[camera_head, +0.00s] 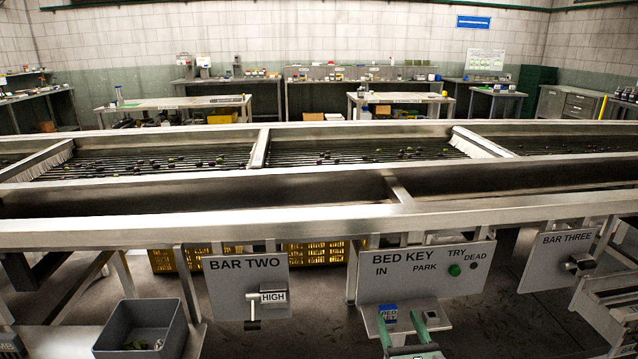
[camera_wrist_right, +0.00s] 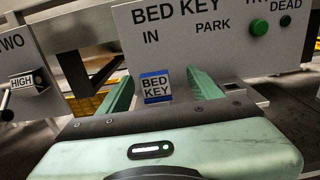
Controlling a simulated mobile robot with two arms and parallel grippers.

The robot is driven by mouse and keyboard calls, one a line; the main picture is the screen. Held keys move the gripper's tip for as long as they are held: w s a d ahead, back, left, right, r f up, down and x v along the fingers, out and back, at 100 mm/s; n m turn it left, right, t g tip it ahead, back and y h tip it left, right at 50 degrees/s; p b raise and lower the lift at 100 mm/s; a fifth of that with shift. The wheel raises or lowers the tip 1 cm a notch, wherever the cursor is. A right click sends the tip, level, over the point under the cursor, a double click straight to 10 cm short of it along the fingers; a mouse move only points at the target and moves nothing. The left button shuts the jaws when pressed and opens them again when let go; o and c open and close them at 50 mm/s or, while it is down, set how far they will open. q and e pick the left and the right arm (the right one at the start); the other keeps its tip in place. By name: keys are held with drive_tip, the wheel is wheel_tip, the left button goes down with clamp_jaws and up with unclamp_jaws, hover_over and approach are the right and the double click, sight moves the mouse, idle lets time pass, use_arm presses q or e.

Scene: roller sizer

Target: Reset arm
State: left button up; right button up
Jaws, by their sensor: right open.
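My right gripper (camera_head: 401,317) is at the bottom centre of the head view, in front of the BED KEY panel (camera_head: 422,275). Its two green fingers are apart. The blue and white bed key (camera_head: 389,313) stands on the small shelf below the word IN. My left gripper is not in view.
The BAR TWO panel (camera_head: 246,276) with its HIGH handle is to the left, and the BAR THREE panel (camera_head: 560,260) to the right. A grey bin (camera_head: 141,342) stands at lower left. The long metal roller bed (camera_head: 300,229) crosses behind. A green button (camera_head: 454,270) is on the key panel.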

drive_tip(key=s+d+f+m+g+p, duration=0.1)
drive_tip(key=s+f+m+g, duration=0.2)
drive_tip(key=s+f+m, duration=0.5)
drive_tip(key=s+d+f+m+g+h+p, duration=0.1)
drive_tip(key=s+d+f+m+g, duration=0.2)
drive_tip(key=f, duration=0.9)
drive_tip(key=s+f+m+g+p, duration=0.1)
drive_tip(key=s+f+m+g, duration=0.2)
drive_tip(key=s+f+m, duration=0.35)
drive_tip(key=s+f+m+g, duration=0.2)
drive_tip(key=s+f+m, duration=0.3)
drive_tip(key=s, duration=0.7)
drive_tip(key=s+a+f+m+g, duration=0.1)
drive_tip(key=s+f+m+g, duration=0.2)
drive_tip(key=s, duration=1)
drive_tip(key=s+a+f+m+g, duration=0.1)
drive_tip(key=s+f+m+g, duration=0.2)
drive_tip(key=s+f+m, duration=0.5)
drive_tip(key=s+f, duration=0.4)
drive_tip(key=s, duration=0.1)
drive_tip(key=shift+s+f, duration=0.15)
drive_tip(key=shift+f, duration=0.05)
drive_tip(key=shift+a+m, duration=0.1)
drive_tip(key=shift+m, duration=0.15)
